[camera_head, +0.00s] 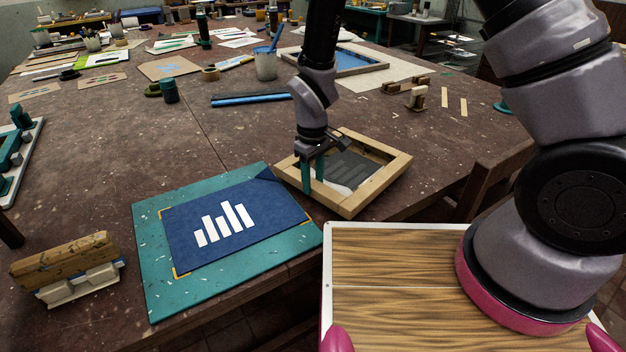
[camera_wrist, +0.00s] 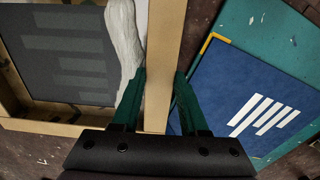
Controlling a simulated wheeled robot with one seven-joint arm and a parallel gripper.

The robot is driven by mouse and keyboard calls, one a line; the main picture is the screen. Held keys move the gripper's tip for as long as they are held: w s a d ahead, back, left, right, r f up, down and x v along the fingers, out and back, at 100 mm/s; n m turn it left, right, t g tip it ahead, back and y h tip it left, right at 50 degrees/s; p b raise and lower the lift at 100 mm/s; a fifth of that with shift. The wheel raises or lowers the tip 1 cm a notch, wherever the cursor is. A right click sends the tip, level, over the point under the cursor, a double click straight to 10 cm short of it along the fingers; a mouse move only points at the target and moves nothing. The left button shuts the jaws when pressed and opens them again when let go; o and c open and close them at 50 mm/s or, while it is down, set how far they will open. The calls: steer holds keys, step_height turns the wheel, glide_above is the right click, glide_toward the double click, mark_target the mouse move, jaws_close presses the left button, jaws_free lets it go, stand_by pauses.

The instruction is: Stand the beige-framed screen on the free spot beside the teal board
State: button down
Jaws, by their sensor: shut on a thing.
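The beige-framed screen (camera_head: 383,186) has a grey mesh panel with pale bars and a white smear along one inner side. It looks to lie nearly flat on the table, right of the teal board (camera_head: 158,292); I cannot tell whether it fully touches the tabletop. My gripper (camera_head: 313,174) is shut on its left-hand bar. In the wrist view the frame bar (camera_wrist: 164,60) runs between my two green fingers (camera_wrist: 158,100). The teal board carries a dark blue sheet (camera_head: 235,222) with white bars and yellow corner marks.
A chair (camera_head: 490,180) is at the right edge. Tabletop behind the teal board is mostly clear.

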steer(key=shift+f, duration=0.15)
steer(key=shift+f, duration=0.45)
stand_by(0.3)
steer(key=shift+r, duration=1)
steer(key=shift+f, duration=0.2)
stand_by(0.5)
steer(key=shift+f, duration=0.8)
steer(key=shift+r, duration=0.15)
